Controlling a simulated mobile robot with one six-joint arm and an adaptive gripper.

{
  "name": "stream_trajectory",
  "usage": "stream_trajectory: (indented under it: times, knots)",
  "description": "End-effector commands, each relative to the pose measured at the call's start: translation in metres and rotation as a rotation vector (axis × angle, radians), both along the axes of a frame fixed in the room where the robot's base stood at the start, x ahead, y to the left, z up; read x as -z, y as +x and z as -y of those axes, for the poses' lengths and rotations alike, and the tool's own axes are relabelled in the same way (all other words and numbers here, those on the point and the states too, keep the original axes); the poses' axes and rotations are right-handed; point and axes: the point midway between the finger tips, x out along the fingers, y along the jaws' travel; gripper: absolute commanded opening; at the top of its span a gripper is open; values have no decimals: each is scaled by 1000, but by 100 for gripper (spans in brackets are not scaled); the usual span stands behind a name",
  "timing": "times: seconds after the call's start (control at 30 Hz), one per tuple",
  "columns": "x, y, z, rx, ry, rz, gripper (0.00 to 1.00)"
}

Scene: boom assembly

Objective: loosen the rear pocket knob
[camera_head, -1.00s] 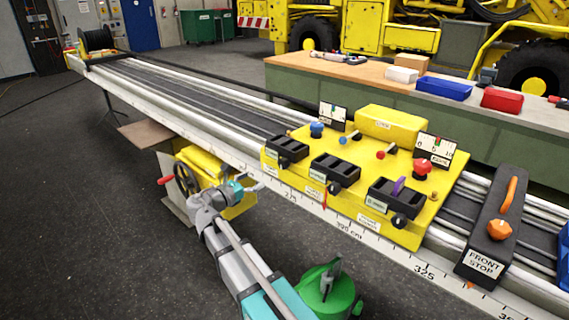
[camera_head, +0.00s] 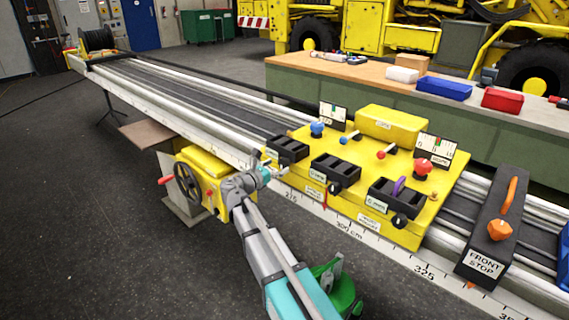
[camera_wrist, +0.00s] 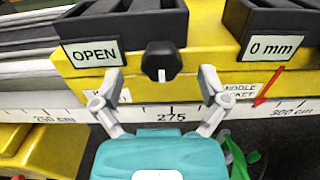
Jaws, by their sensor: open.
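The rear pocket knob (camera_wrist: 161,60) is a black, lobed knob on the yellow carriage's front face, beside the OPEN label (camera_wrist: 91,52) in the wrist view. It sits under the right end of the black rear pocket block (camera_wrist: 130,28), which also shows in the head view (camera_head: 288,149). My gripper (camera_wrist: 161,78) is open, with one finger on each side of and below the knob, apart from it. In the head view my gripper (camera_head: 266,168) is at the carriage's left front corner; I cannot make out the knob there.
The middle pocket (camera_head: 335,169) and another pocket (camera_head: 394,197) lie to the right, each with its own black knob. A yellow handwheel unit (camera_head: 203,180) stands left of my arm. The scale rail (camera_wrist: 190,112) runs just below the carriage face. A green object (camera_head: 345,285) is beside my arm.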

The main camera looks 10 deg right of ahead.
Motion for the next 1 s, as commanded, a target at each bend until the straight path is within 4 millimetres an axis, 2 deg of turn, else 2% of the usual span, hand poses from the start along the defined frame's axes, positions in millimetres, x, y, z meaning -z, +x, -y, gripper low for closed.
stream_trajectory:
  times: [0.1, 0.3, 0.67, 0.77, 1.0]
  knots:
    - [0, 9, 12, 2, 0, 0, 94]
    - [0, 17, 22, 1, 0, 0, 94]
    - [0, 18, 25, 1, 0, 0, 94]
    - [0, 18, 25, 1, 0, 0, 79]
    - [0, 18, 25, 0, 0, 0, 34]
